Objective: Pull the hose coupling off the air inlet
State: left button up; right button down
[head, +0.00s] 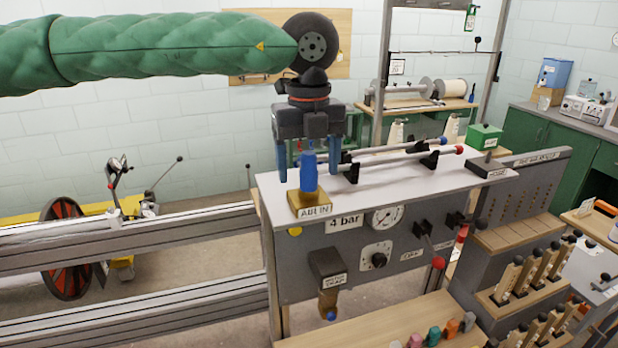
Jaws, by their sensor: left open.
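The blue hose coupling (308,172) stands upright on the brass-coloured air inlet block (311,208), labelled AIR IN, at the front left of the panel's white top. My left gripper (308,176) points straight down over it. Its two blue fingers are spread, one on each side of the coupling in the picture, with gaps between. The coupling's upper end reaches up to the gripper's dark body, and I cannot tell if they touch. My right gripper is not in view.
Behind the coupling, rods with dark clamps (400,158) lie across the white top (378,192). The grey panel's front carries a gauge (386,218), knobs and a red-ended lever (438,262). A metal rail (130,235) runs off to the left. A green box (484,136) stands behind.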

pick_arm(q)
jog(key=shift+c, duration=0.4)
jog(key=c, duration=1.2)
jog(key=shift+r+b, duration=0.3)
jog(key=shift+r, duration=2.75)
